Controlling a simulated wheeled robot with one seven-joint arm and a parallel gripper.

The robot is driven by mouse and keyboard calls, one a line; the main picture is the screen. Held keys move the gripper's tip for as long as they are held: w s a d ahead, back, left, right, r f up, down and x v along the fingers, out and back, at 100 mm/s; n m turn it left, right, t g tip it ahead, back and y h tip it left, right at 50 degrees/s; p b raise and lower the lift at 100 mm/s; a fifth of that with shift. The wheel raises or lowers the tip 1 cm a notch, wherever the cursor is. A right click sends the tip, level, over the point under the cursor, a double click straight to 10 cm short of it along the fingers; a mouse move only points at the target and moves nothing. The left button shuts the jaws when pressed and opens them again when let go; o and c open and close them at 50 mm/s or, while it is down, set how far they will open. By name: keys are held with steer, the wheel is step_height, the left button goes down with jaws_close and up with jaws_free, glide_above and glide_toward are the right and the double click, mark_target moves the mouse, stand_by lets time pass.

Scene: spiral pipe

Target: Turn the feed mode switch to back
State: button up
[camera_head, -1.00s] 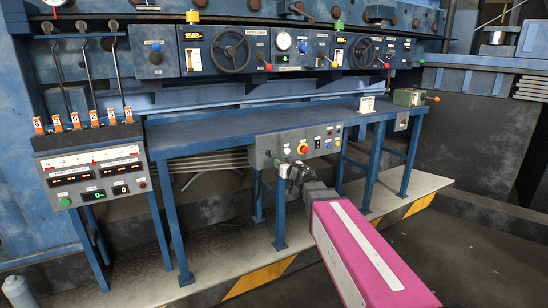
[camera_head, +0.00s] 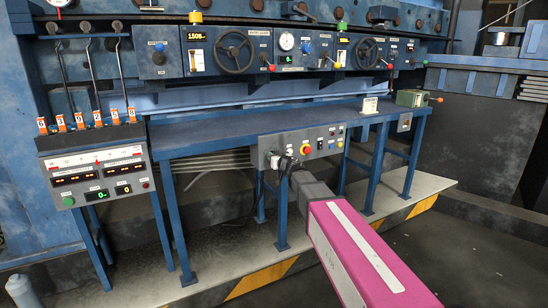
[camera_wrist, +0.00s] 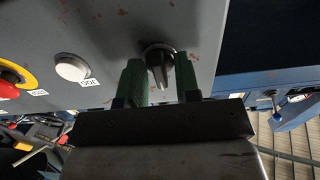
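The black rotary switch (camera_wrist: 158,64) sits on the grey panel in the wrist view, its pointer aimed down in the picture. I cannot read a label for it. My gripper (camera_wrist: 160,78) has one green finger on each side of the switch, with a narrow gap to the pointer visible on both sides. It is open around the switch, and contact is not visible. In the head view my gripper (camera_head: 283,162) is at the left part of the grey control panel (camera_head: 326,150) and hides much of the switch area.
A white button (camera_wrist: 72,68) and a red emergency stop (camera_wrist: 8,88) on a yellow ring share the panel. The blue bench (camera_head: 220,131) is above it. A lever console (camera_head: 95,165) stands to the left. Blue bench legs stand on both sides of my arm.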

steer(key=shift+c, duration=1)
steer(key=n, duration=1)
steer(key=o, duration=0.6)
steer(key=shift+c, duration=0.2)
steer(key=shift+s, duration=0.15)
